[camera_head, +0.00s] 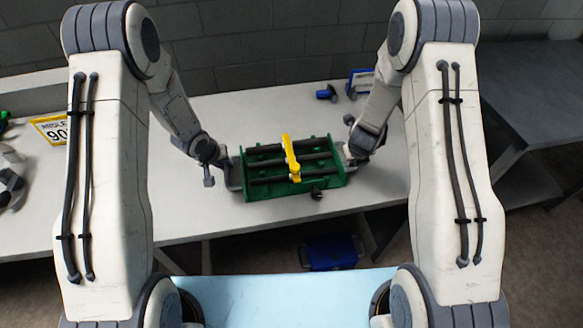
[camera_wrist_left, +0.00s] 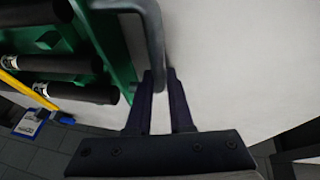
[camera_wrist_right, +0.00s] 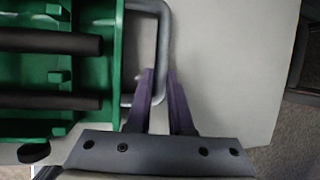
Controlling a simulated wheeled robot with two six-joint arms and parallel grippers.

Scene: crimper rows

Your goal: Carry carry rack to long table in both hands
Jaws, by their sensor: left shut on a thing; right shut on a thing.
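The green carry rack (camera_head: 260,190) is in the middle of the head view, over the front part of a long white table (camera_head: 190,222). It holds black cylindrical bars, and a yellow piece (camera_head: 290,158) lies across them. My left gripper (camera_head: 226,168) is shut on the grey handle at the rack's left end; this handle shows between the fingers in the left wrist view (camera_wrist_left: 160,78). My right gripper (camera_head: 347,156) is shut on the right-end handle, also seen in the right wrist view (camera_wrist_right: 163,75). I cannot tell whether the rack touches the table.
A blue item (camera_head: 326,93) and a blue-framed object (camera_head: 360,82) stand behind the rack. A yellow-edged sign (camera_head: 50,128) is at the left. A dark table (camera_head: 540,95) is at the right. A blue object (camera_head: 332,252) is low under the table's front. White tabletop lies clear on both sides.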

